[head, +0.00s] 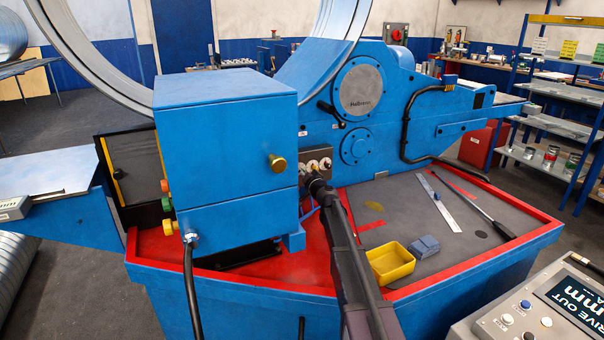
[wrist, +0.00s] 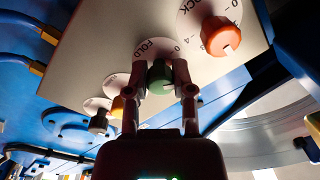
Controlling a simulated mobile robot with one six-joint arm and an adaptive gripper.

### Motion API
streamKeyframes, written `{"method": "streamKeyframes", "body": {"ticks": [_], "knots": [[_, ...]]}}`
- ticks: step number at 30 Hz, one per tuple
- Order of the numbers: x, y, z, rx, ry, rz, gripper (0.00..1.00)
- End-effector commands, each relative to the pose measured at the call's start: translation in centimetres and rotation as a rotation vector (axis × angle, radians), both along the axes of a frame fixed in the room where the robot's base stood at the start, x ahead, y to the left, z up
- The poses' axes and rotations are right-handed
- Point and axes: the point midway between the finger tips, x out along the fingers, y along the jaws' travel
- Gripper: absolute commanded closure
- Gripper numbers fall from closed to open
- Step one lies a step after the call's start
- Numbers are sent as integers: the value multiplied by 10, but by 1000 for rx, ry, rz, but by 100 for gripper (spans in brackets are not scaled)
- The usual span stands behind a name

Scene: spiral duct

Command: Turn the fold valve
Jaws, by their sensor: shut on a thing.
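The fold valve is a green knob (wrist: 159,80) on a pale panel (wrist: 110,45). Its round white dial reads "FOLD", with a 0 to the right. My gripper (wrist: 160,70) has one finger on each side of the green knob and is shut on it. In the head view my arm reaches up to the valve panel (head: 318,155) on the blue machine, and my gripper (head: 315,182) is at the panel's lower part. The green knob cannot be made out there, and its pointer is hard to read in the wrist view.
An orange knob (wrist: 220,36) on a dial ending in "OCK" sits close right of the gripper. The blue box (head: 225,150) stands left of my arm; a yellow tray (head: 391,263) lies right.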

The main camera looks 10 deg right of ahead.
Motion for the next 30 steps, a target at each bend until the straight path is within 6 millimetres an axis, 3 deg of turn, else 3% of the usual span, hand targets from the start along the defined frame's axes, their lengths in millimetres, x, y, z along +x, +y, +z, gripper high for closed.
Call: {"method": "streamKeyframes", "body": {"ticks": [15, 30], "knots": [[2, 0, 1, -425, -114, 0, 100], [2, 0, 0, -556, -148, 0, 100]]}}
